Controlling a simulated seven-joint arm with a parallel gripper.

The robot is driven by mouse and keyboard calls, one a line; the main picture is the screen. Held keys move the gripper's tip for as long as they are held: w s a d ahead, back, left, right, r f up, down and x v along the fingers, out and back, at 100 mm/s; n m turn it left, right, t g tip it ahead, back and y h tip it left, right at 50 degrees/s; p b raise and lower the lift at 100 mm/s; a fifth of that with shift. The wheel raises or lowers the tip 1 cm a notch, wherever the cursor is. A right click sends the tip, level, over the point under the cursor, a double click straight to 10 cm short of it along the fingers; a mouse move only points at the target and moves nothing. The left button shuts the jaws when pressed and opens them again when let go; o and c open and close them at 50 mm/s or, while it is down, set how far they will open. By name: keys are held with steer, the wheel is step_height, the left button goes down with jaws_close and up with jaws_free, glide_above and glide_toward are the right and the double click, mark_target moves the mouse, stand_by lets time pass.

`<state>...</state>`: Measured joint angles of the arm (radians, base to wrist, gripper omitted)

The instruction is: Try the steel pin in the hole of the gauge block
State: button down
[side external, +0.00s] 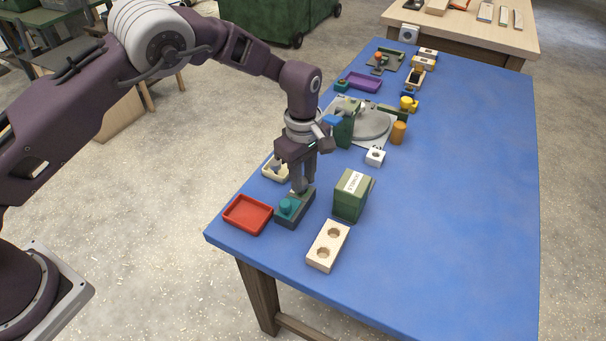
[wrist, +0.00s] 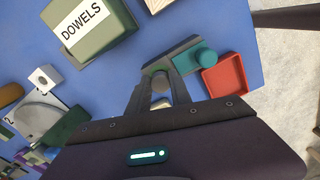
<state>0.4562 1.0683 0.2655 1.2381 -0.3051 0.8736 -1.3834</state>
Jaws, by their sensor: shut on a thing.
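My gripper (side external: 301,187) is shut on a small grey round piece, which I take for the steel pin (wrist: 160,82); the fingers hide much of it. I cannot tell whether the pin sits in this block. A small white block with a dark round hole (side external: 375,157), perhaps the gauge block, stands apart; it also shows in the wrist view (wrist: 45,78).
A red tray (side external: 248,215) lies left of the dark block. A green box marked DOWELS (side external: 351,196) and a wooden block with two holes (side external: 327,246) stand to its right. A cream tray (side external: 270,171) is behind my gripper. The blue table's right side is clear.

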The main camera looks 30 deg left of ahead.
steer(key=shift+f, duration=0.2)
steer(key=c, duration=1.1)
jaws_free()
step_height(320, 180, up, 7)
steer(key=shift+r, duration=0.1)
